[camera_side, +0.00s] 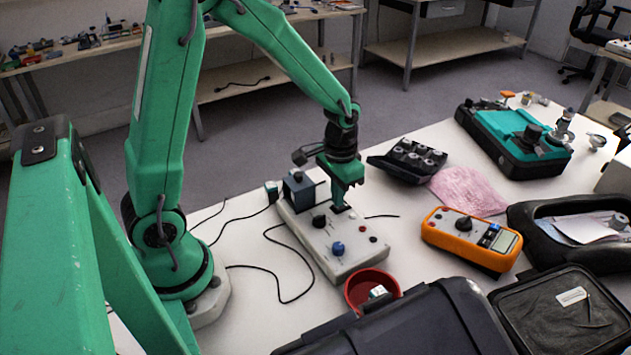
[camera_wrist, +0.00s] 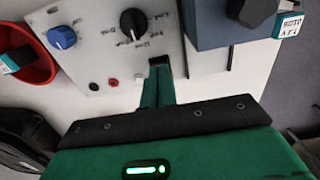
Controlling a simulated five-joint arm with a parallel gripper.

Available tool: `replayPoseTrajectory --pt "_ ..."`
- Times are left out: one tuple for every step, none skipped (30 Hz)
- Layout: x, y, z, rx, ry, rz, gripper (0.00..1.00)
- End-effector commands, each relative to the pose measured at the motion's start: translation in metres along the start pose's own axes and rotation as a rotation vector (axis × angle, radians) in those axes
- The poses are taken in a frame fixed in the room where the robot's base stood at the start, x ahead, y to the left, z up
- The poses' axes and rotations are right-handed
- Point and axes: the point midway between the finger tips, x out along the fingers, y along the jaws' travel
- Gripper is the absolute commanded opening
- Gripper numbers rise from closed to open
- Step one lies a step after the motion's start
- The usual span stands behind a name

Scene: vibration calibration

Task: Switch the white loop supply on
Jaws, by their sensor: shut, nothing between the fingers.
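The white loop supply (camera_side: 318,243) is a white box on the table, with a black knob (camera_side: 319,221), a blue knob (camera_side: 337,248) and small red and black sockets on top. In the wrist view its panel (camera_wrist: 97,58) shows the blue knob at left and the black knob in the middle. A small black switch (camera_wrist: 159,61) sits at the panel edge, right at my fingertips and partly hidden by them. My gripper (camera_side: 342,206) is shut and empty, pointing down over the panel. I cannot tell whether it touches the switch, or which way the switch is tipped.
A blue-grey box (camera_side: 299,190) with a dark knob stands close behind my gripper. A red bowl (camera_side: 361,304) with a small white-topped item sits at the front. An orange meter (camera_side: 457,246), pink cloth (camera_side: 467,190) and black tray (camera_side: 383,166) lie right. Black cables cross the table.

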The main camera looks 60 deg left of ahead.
Motion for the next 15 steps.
replayPoseTrajectory --pt "0.0008 0.0 0.0002 0.0 -0.001 0.0 0.0" --pt "0.0011 0.0 0.0002 0.0 -0.001 0.0 0.0" --pt "0.0015 0.0 0.0002 0.0 -0.001 0.0 0.0" --pt "0.0019 0.0 0.0002 0.0 -0.001 0.0 0.0" --pt "0.0022 0.0 0.0002 0.0 -0.001 0.0 0.0" --pt "0.0026 0.0 0.0002 0.0 -0.001 0.0 0.0" --pt "0.0029 0.0 0.0002 0.0 -0.001 0.0 0.0" --pt "0.0032 0.0 0.0002 0.0 -0.001 0.0 0.0" --pt "0.0036 0.0 0.0003 0.0 -0.001 0.0 0.0" --pt "0.0039 0.0 0.0003 0.0 -0.001 0.0 0.0" --pt "0.0042 0.0 0.0003 0.0 -0.001 0.0 0.0" --pt "0.0046 0.0 0.0003 0.0 -0.001 0.0 0.0" --pt "0.0049 0.0 0.0003 0.0 -0.001 0.0 0.0" --pt "0.0052 0.0 0.0003 0.0 -0.001 0.0 0.0" --pt "0.0056 0.0 0.0003 0.0 -0.001 0.0 0.0"
